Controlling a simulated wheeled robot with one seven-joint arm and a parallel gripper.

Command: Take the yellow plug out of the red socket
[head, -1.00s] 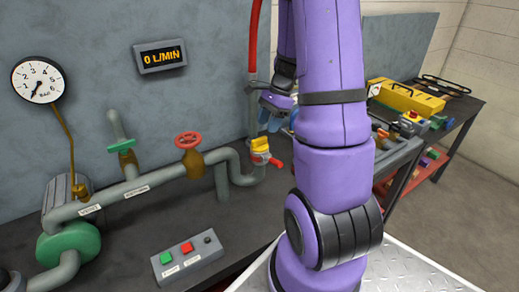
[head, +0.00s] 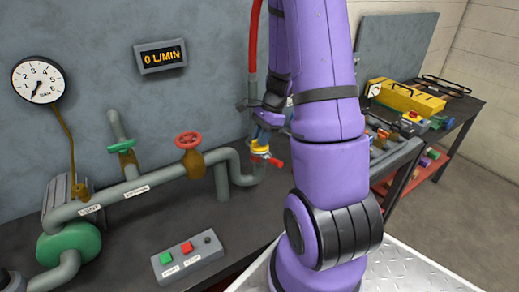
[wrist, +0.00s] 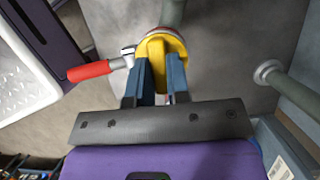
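The yellow plug (head: 259,149) sits upright on the end of the grey pipe on the bench. In the wrist view the yellow plug (wrist: 157,50) shows as a round cap with a raised tab. In the head view my gripper (head: 264,138) is partly hidden.
A red hose (head: 254,40) hangs down the wall just behind my gripper. A red valve wheel (head: 188,140) and grey pipes stand to the left. A button box (head: 187,258) lies at the bench front. A side table with a yellow toolbox (head: 405,96) stands right.

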